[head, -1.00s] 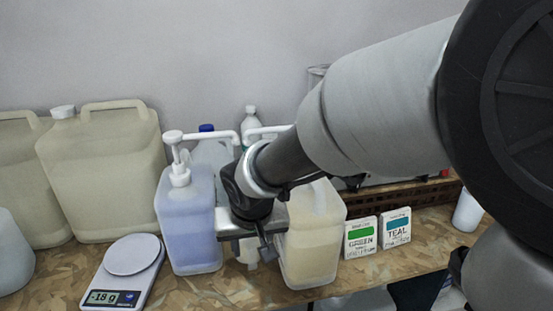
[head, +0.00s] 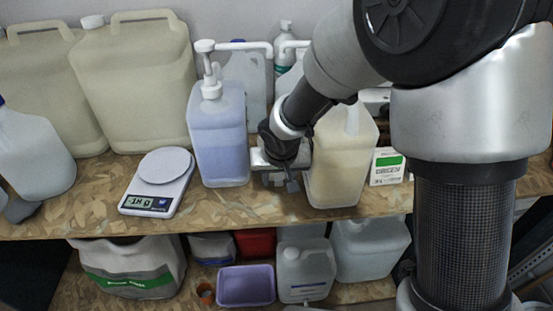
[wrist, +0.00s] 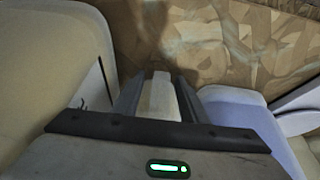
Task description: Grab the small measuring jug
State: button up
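My gripper (head: 280,172) points down in the narrow gap between a bluish pump container (head: 220,135) and a cream drum (head: 341,160). In the wrist view, my two fingers (wrist: 159,98) stand on either side of a small pale upright thing (wrist: 160,92). I cannot tell whether it is the measuring jug, or whether both fingers touch it. The cream drum (wrist: 52,60) is close at the left there, and the bluish container (wrist: 235,110) close at the right. No measuring jug can be made out clearly in the head view.
A scale (head: 158,182) reading -18 g stands left of the pump container. A green-labelled box (head: 387,167) stands right of the cream drum. Large jerrycans (head: 135,85) stand at the back left. A shelf below holds a purple tub (head: 246,285) and jugs. The bench front is clear.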

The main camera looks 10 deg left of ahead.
jog(key=shift+c, duration=0.4)
grip_shut()
jog(key=shift+r, duration=0.2)
